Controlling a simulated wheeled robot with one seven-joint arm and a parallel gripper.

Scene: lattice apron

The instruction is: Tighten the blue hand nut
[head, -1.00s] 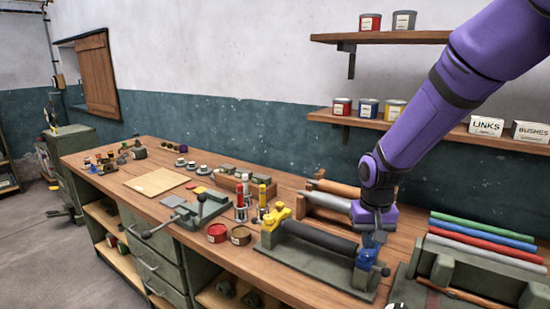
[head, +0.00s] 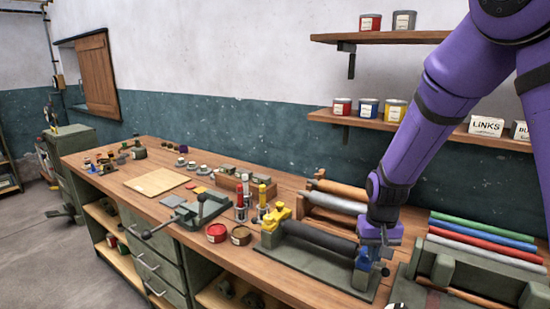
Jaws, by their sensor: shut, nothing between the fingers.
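A dark roller (head: 315,237) lies across a grey-green base (head: 300,262) on the bench, with a yellow end fitting (head: 276,220) at its left. A blue end fitting (head: 363,261) stands at its right end, partly covered by my arm. The blue hand nut is not distinct from the blue fitting at this size. My gripper (head: 377,246) points down right above the blue fitting. It is shut with nothing in it. Its fingertips are small and partly hidden, so I cannot tell whether they touch the blue part.
A dark knob (head: 385,271) sticks out right of the blue fitting. A rack with coloured rods (head: 480,238) stands close on the right. Red (head: 216,232) and brown (head: 240,235) tins are left of the roller.

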